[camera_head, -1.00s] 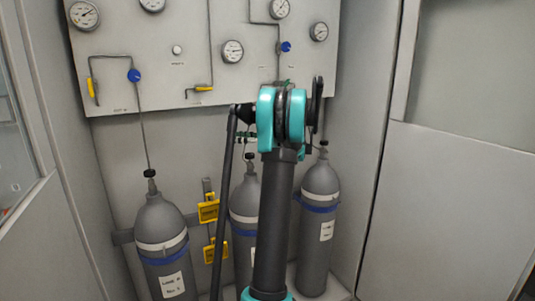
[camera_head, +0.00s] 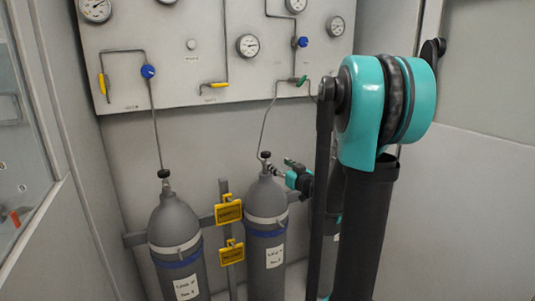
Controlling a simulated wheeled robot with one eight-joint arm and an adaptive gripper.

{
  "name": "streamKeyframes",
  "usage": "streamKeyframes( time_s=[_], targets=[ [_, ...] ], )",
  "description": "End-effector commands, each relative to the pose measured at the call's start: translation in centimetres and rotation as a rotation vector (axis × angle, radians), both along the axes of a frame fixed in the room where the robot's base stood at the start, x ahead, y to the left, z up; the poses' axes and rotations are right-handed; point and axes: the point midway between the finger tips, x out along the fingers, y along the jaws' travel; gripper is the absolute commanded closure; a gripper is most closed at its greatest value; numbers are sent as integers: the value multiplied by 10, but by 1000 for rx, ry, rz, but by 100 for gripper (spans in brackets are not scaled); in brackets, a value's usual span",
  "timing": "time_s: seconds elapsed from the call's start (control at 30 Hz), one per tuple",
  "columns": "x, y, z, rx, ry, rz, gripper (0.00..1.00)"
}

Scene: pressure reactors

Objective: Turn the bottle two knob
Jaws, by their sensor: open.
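Grey gas bottles with blue bands stand against the back wall. The left bottle (camera_head: 171,224) and the middle bottle (camera_head: 261,205) are clear to see; a right one is mostly hidden behind my arm. Their labels are too small to read, so I cannot confirm which is bottle two. The middle bottle has a small black knob (camera_head: 265,155) on top, and the left bottle has a similar black knob (camera_head: 163,173). My gripper (camera_head: 276,172) is open, just right of the middle bottle's neck, slightly below its knob. Contact cannot be told.
A white panel with gauges (camera_head: 248,45), blue knobs (camera_head: 148,71) and yellow handles (camera_head: 214,86) hangs above the bottles. Thin pipes run down to them. Yellow tags (camera_head: 229,211) hang on a rail between the left and middle bottles. Cabinet walls close both sides.

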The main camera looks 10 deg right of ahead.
Motion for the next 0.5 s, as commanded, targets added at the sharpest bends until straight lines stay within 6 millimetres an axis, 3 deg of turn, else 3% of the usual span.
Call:
streamKeyframes(
  time_s=[0.5],
  targets=[
    [98,34,0,0,0,2,43]
  ],
)
